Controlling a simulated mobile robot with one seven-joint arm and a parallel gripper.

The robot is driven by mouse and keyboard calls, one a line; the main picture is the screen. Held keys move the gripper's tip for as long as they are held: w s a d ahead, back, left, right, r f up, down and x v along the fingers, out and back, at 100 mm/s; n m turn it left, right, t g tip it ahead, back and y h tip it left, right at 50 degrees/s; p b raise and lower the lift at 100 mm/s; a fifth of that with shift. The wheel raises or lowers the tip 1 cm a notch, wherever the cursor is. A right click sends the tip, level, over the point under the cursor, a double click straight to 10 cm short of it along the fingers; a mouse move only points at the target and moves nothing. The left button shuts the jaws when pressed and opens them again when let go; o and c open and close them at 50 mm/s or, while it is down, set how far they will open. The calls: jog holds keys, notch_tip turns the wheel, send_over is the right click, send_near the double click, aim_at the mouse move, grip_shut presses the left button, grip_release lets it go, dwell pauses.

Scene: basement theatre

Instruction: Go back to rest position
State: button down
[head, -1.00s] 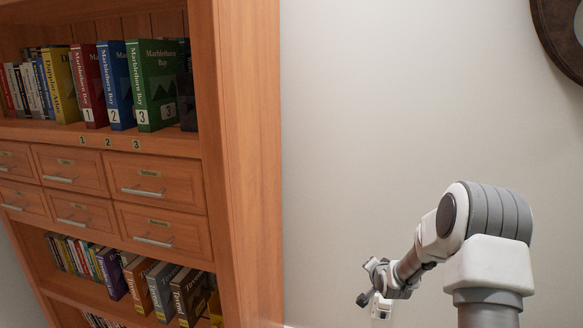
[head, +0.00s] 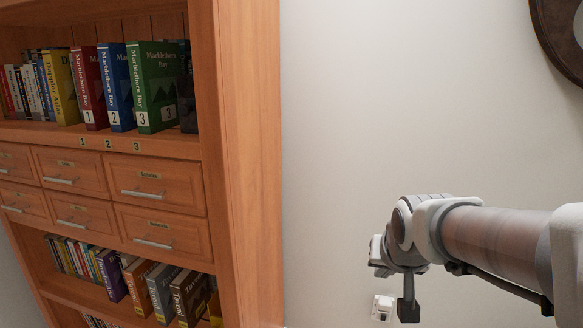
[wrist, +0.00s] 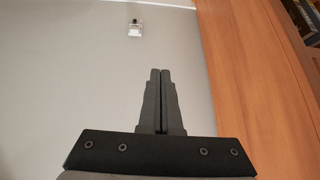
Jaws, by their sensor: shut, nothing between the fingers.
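My gripper (head: 408,308) hangs at the end of my arm, at the lower right of the head view, in front of the pale wall. In the wrist view my gripper (wrist: 160,74) has its two dark fingers side by side and touching, with nothing between them. It is apart from the bookcase, which stands to the left in the head view and to the right in the wrist view.
The wooden bookcase (head: 250,150) holds several books, with red, blue and green volumes (head: 150,88) above labelled drawers (head: 160,182). A small white wall fitting (head: 382,307) is beside my gripper. A round dark-framed object (head: 556,40) hangs at upper right. The wall between is bare.

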jog(key=s+a+n+g, duration=0.2)
jog(key=s+n, duration=0.1)
jog(key=s, duration=1.4)
notch_tip(320, 180, up, 29)
jog(key=p, duration=2.8)
jog(key=shift+w+y+p, duration=0.25)
jog(key=shift+y+p, duration=0.05)
jog(key=shift+y, duration=0.1)
